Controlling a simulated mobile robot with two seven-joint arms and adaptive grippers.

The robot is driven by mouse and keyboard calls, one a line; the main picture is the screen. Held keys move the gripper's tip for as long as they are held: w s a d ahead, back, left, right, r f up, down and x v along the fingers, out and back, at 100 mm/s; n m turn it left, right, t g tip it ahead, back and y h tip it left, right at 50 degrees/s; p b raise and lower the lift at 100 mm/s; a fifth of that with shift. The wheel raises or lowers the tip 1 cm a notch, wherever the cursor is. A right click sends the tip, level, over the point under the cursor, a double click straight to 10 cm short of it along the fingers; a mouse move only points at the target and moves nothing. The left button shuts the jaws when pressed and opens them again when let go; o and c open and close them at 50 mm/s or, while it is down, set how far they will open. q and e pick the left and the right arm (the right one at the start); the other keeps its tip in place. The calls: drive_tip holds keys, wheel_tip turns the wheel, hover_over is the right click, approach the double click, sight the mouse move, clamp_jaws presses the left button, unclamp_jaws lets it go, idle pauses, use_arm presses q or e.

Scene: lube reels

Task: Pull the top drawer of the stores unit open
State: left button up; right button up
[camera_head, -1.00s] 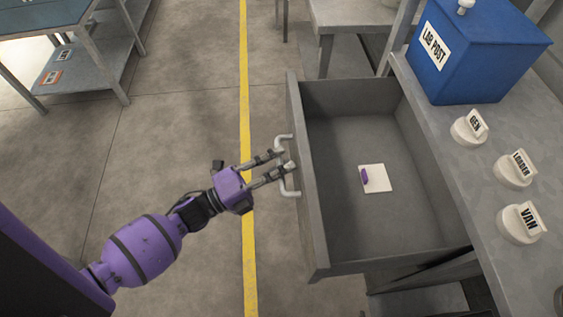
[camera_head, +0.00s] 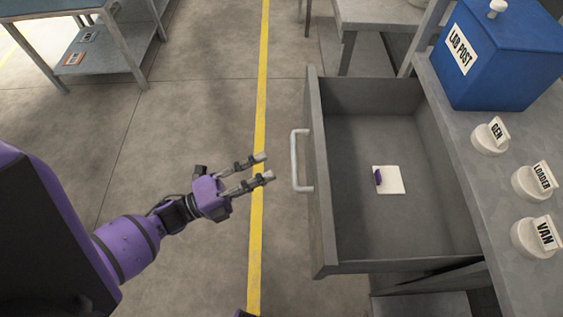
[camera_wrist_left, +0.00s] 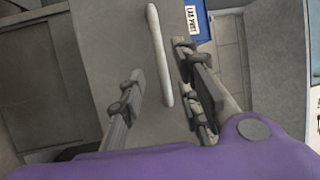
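The top drawer (camera_head: 318,200) of the grey stores unit stands pulled far out, its inside open to view. Its pale bar handle (camera_head: 296,160) is on the front face, and it also shows in the left wrist view (camera_wrist_left: 159,55). My left gripper (camera_head: 268,167) is open and empty, to the left of the handle and apart from it. In the left wrist view the handle appears beyond and between the spread fingers (camera_wrist_left: 165,95). Inside the drawer lies a white card (camera_head: 391,180) with a small purple item (camera_head: 378,177) on it. My right gripper is not in view.
On the unit's top (camera_head: 470,165) stand a blue LAB POST box (camera_head: 500,60) and white knob-like pieces marked GEN (camera_head: 489,138), LOADER (camera_head: 533,182) and VAN (camera_head: 535,238). A metal table (camera_head: 110,45) is at the upper left. The floor left of the drawer is clear.

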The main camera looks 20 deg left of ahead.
use_arm(q)
drive_tip(key=shift+v, duration=1.65)
